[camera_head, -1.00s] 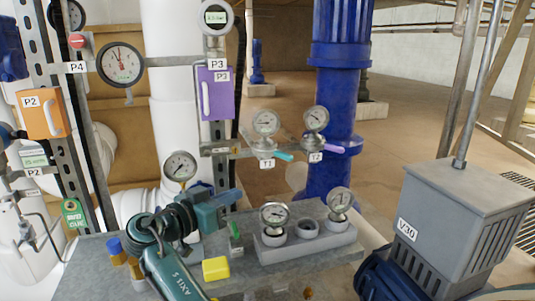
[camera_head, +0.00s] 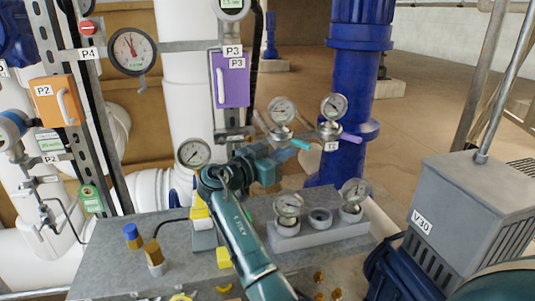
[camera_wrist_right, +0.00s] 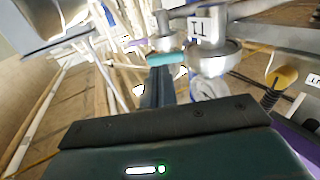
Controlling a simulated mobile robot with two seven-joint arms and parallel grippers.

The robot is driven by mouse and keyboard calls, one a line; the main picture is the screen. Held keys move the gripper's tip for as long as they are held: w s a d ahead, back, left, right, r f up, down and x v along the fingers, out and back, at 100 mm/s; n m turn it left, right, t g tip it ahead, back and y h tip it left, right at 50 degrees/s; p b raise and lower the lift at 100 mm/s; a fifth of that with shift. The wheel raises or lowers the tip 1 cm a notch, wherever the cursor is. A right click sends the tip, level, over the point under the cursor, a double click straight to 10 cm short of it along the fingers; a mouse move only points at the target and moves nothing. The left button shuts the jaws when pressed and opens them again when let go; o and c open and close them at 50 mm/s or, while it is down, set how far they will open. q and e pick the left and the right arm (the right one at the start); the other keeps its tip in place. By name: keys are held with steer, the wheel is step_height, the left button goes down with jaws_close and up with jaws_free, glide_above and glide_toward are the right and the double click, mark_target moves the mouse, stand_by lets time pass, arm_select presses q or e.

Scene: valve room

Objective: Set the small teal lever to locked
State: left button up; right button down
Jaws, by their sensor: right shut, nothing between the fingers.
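The small teal lever (camera_head: 300,144) sticks out to the right, tilted slightly down, from the valve under the T1 gauge (camera_head: 282,110). In the right wrist view the teal lever (camera_wrist_right: 167,59) lies crosswise just beyond my fingertips, beside the T1 label (camera_wrist_right: 198,31). My right gripper (camera_head: 286,154) is shut and empty, just below and left of the lever in the head view. Its dark fingers also show in the wrist view (camera_wrist_right: 160,76). I cannot tell whether they touch the lever. My left gripper is not in view.
A purple lever (camera_head: 351,138) sits on the T2 valve, close to the right. The grey bench (camera_head: 120,265) below carries gauges in a holder block (camera_head: 322,230) and a yellow block (camera_head: 224,258). A purple P3 box (camera_head: 233,80) hangs up left. A thick blue pipe (camera_head: 358,90) stands behind.

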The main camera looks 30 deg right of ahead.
mark_target(302, 145)
steer(key=shift+w+d, duration=0.15)
steer(key=shift+d, duration=0.35)
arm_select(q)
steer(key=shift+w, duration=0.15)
arm_select(e)
steer(key=shift+d, duration=0.3)
steer(key=shift+f, duration=0.1)
steer(key=shift+d+f+n+t+b, duration=0.15)
steer(key=shift+d+n+t+b, duration=0.4)
steer(key=shift+d+t, duration=0.15)
steer(key=shift+d+t+y, duration=0.2)
steer(key=shift+t+y, duration=0.1)
steer(key=shift+n+t+b, duration=0.35)
steer(key=shift+t+b, duration=0.05)
steer(key=shift+t, duration=0.1)
steer(key=shift+d+r, duration=0.15)
steer(key=shift+r, duration=0.25)
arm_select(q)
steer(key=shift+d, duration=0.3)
